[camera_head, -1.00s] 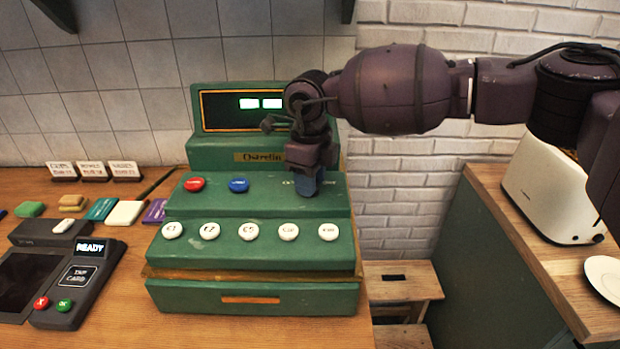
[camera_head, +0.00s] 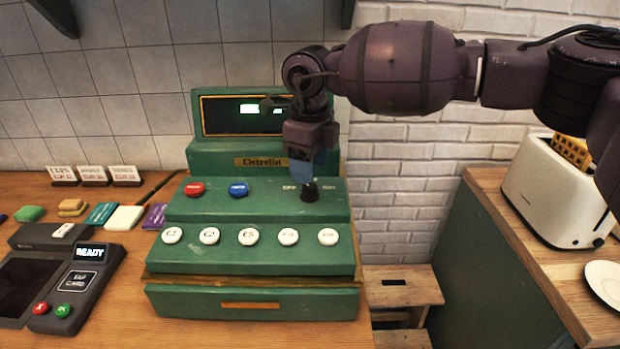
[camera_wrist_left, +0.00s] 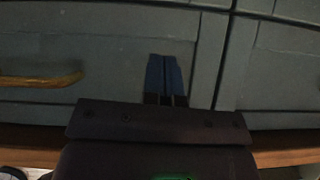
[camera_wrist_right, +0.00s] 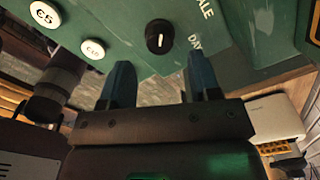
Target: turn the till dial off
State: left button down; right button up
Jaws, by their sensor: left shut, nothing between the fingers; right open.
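The green till (camera_head: 190,250) stands on the wooden counter. Its black till dial (camera_head: 310,191) is on the upper deck, with small white lettering around it. In the right wrist view the dial (camera_wrist_right: 159,37) shows a white pointer line, between the fingers and beyond their tips. My right gripper (camera_head: 301,172) is open and empty, just above and behind the dial, apart from it. Its blue fingers also show in the right wrist view (camera_wrist_right: 160,78). My left gripper (camera_wrist_left: 165,78) is shut and empty, in front of grey-blue cupboard fronts; it is outside the head view.
Red (camera_head: 194,189) and blue (camera_head: 238,189) buttons sit left of the dial, with a row of white keys (camera_head: 249,236) in front. The till screen (camera_head: 225,115) rises behind. A card reader (camera_head: 72,280) lies left; a toaster (camera_head: 550,195) stands right.

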pick_arm(q)
jog(key=shift+s+f, duration=0.15)
jog(key=shift+s, duration=0.15)
pick_arm(e)
notch_tip(320, 180, up, 6)
jog(key=shift+r, duration=0.15)
